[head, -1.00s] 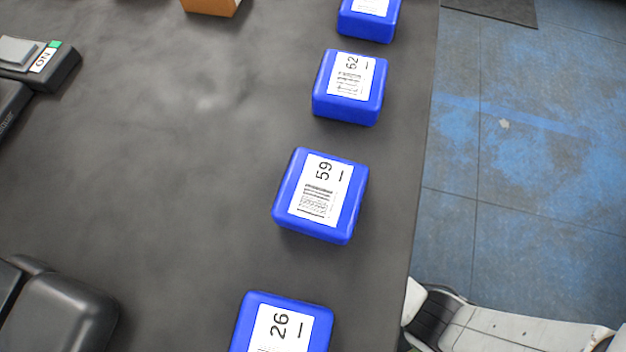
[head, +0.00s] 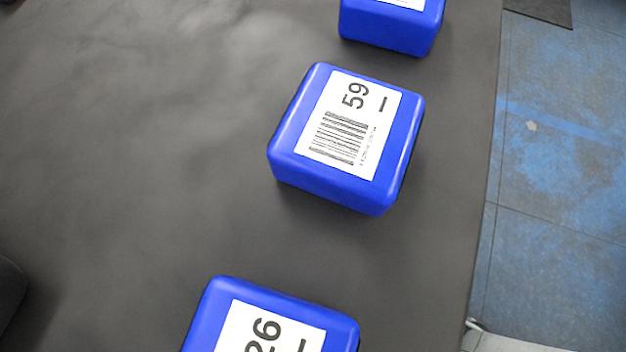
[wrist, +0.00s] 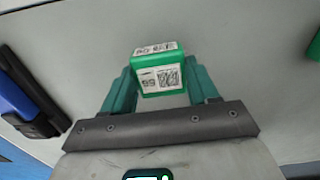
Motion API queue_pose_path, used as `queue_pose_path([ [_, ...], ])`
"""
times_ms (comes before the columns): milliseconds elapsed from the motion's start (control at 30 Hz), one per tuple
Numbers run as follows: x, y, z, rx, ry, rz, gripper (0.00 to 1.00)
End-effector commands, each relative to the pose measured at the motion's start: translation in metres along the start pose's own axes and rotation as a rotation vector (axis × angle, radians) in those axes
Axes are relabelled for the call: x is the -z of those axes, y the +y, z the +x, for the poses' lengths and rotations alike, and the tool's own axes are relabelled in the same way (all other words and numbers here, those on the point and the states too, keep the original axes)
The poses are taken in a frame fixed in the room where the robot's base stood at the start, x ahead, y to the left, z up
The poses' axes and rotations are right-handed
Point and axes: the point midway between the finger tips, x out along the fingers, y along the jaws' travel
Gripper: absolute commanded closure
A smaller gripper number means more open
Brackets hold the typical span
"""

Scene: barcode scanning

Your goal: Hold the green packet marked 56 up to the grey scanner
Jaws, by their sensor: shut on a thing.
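In the wrist view, my gripper (wrist: 160,84) is shut on a green packet (wrist: 164,92), with one teal finger on each side of it. The packet carries white labels with a code and a number that looks like 56, small and turned in the picture. The grey scanner cannot be made out in either current view. My gripper and the green packet do not show in the head view.
In the head view, a blue packet marked 59 (head: 345,140) and one marked 26 (head: 270,315) sit on the dark table (head: 130,150). Another blue packet (head: 392,25) is at the top. In the wrist view, a black and blue object (wrist: 25,100) lies left and something green (wrist: 314,45) right.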

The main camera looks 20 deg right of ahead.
Motion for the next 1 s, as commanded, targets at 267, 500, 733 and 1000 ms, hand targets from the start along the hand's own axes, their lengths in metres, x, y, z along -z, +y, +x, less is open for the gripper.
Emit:
queue_pose_path([
  [267, 0.011, 0.001, 0.011, -0.001, 0.001, 0.001, 0.77],
  [500, 0.011, 0.001, 0.009, 0.000, 0.000, 0.001, 0.77],
  [733, -0.009, -0.001, -0.013, 0.001, -0.002, 0.003, 0.77],
  [1000, -0.039, -0.003, -0.036, 0.000, -0.002, 0.004, 0.77],
])
